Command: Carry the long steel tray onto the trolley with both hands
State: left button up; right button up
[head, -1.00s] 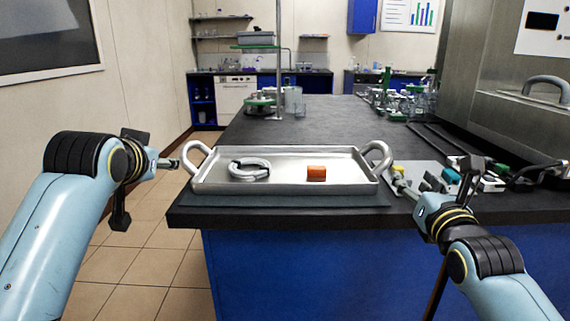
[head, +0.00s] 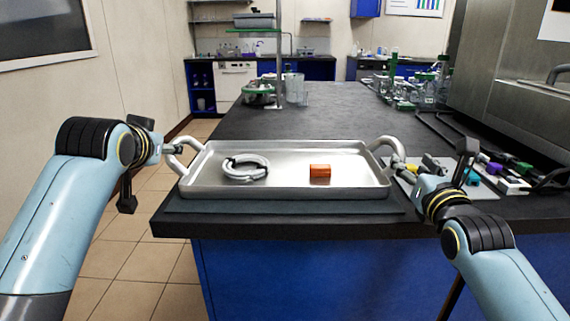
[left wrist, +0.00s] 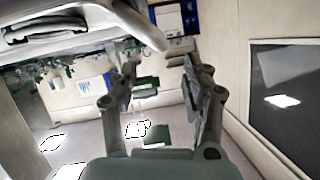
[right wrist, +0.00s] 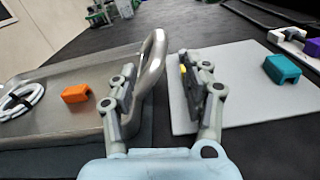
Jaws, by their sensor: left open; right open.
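The long steel tray (head: 285,187) lies on a dark mat at the near end of the black bench, with a looped handle at each end. It holds a white coiled tube (head: 246,168) and an orange block (head: 320,171). My left gripper (head: 172,150) is open beside the left handle; in the left wrist view its fingers (left wrist: 160,80) are apart with nothing between them, the tray's edge above. My right gripper (head: 400,168) is open at the right handle. In the right wrist view the handle (right wrist: 154,62) lies near the left finger, between the open fingers (right wrist: 160,85).
A pale board (head: 455,185) with small coloured blocks lies right of the tray. Glassware (head: 410,90) and a metal stand (head: 279,70) stand farther back. Tiled floor is open left of the bench. I see no trolley.

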aim_at(173, 141)
pick_arm(q)
jog(key=x, duration=0.9)
jog(key=shift+w, duration=0.1)
pick_arm(e)
jog(key=w, duration=0.9)
jog(key=shift+w, duration=0.1)
pick_arm(q)
jog(key=shift+c, duration=0.2)
pick_arm(e)
jog(key=shift+c, duration=0.3)
pick_arm(q)
grip_shut()
pick_arm(e)
grip_shut()
pick_arm(q)
jog(key=shift+r, duration=0.1)
pick_arm(e)
jog(key=shift+r, duration=0.1)
